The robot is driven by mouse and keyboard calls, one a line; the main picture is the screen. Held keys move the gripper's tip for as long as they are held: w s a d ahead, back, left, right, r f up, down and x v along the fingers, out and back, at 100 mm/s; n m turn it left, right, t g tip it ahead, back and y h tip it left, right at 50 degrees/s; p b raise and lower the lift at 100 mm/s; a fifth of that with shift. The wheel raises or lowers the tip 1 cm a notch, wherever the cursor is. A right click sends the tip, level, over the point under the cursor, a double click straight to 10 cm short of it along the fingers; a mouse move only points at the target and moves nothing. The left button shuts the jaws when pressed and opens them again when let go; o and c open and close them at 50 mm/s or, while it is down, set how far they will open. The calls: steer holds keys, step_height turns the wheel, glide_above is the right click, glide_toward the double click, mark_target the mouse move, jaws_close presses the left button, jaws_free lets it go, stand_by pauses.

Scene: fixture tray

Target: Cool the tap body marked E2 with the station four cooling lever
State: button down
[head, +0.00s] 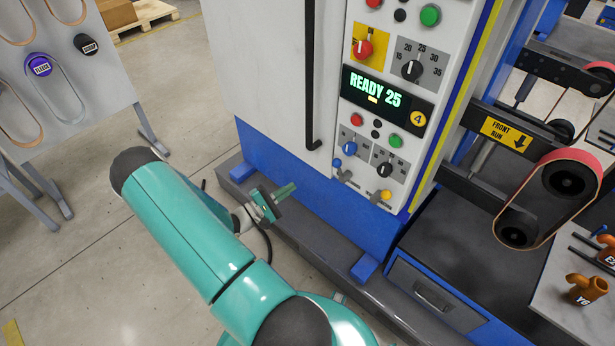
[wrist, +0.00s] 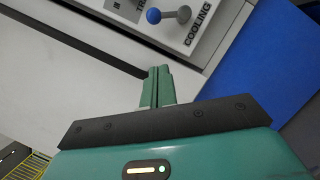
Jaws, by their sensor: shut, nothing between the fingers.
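The station four panel (head: 383,130) carries a blue-knobbed lever (head: 337,163) low on its left; in the wrist view the blue ball of this lever (wrist: 153,16) sits beside the word COOLING. A yellow-knobbed lever (head: 386,195) is lower right. My gripper (head: 289,189) is shut and empty, left of and below the blue lever, apart from it. Its closed fingertips (wrist: 160,72) point toward the panel's lower edge in the wrist view. An orange tap body (head: 607,251) at the right edge has a mark starting with E; the rest is cut off.
The display (head: 387,97) reads READY 25. An orange tap body marked Y6 (head: 585,290) stands on the light table at right. A belt sander (head: 550,190) stands right of the cabinet. A cabinet door handle (head: 312,75) is above my gripper. A pegboard with belts (head: 60,75) is at left.

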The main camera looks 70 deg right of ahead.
mark_target(339, 165)
steer(key=s+a+r+x, duration=0.1)
steer(key=x, duration=1.1)
steer(key=shift+s+a+r, duration=0.2)
steer(key=shift+s+r, duration=0.1)
steer(key=shift+s, duration=0.1)
steer(key=shift+s+r+m+y, duration=0.15)
steer(key=shift+r+m+y, duration=0.15)
steer(key=shift+m, duration=0.4)
steer(key=m, duration=0.2)
steer(key=s+r+m+y, duration=0.1)
steer(key=m, duration=0.1)
steer(key=s+a+r+m, duration=0.1)
steer(key=m, duration=0.1)
steer(key=shift+s+y, duration=0.15)
steer(key=shift+y, duration=0.25)
steer(key=m, duration=0.1)
steer(key=s+m, duration=0.1)
steer(key=s+a+m+t, duration=0.1)
steer(key=shift+s+a+r+m+y, duration=0.1)
steer(key=shift+s+r+m+y, duration=0.15)
steer(key=shift+m+y, duration=0.15)
steer(key=shift+s, duration=0.15)
